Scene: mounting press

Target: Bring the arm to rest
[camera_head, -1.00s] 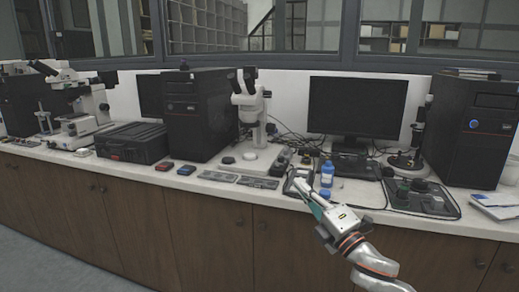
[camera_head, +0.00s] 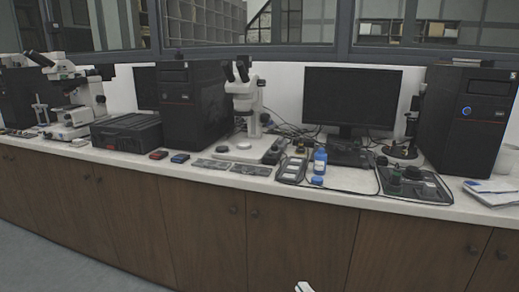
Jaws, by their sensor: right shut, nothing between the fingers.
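My right gripper (camera_head: 303,287) shows only as a small pale tip at the bottom edge of the head view, right of the middle. It is shut and empty, low in front of the wooden cabinet doors and clear of the bench top. The rest of the right arm is out of view. My left gripper is not in view.
The white bench top (camera_head: 345,179) runs across the view. The space before the cabinets (camera_head: 200,225) is free.

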